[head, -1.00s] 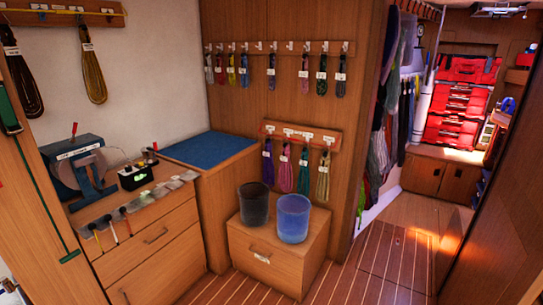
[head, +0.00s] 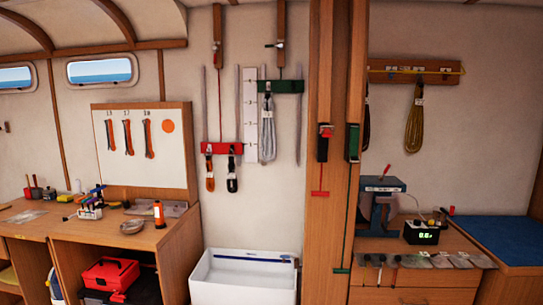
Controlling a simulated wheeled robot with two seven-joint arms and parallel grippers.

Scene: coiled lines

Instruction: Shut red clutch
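The red clutch (head: 324,145) is a small dark housing with a red top part, fixed to the wooden post right of the middle in the head view. A line runs down from it to a red crossbar (head: 320,193). It is too small to tell whether its lever is up or down. The green clutch (head: 352,143) sits to its right, with a line down to a green crossbar (head: 341,270). On the wall to the left, a red bar (head: 222,148) hangs lower than a green bar (head: 287,87). Neither gripper is in view.
A white tub (head: 243,278) stands below the hanging bars. A workbench (head: 112,236) with tools and a red toolbox (head: 110,274) below is at the left. A wooden cabinet (head: 415,278) with a digital readout box (head: 421,232) stands right of the post.

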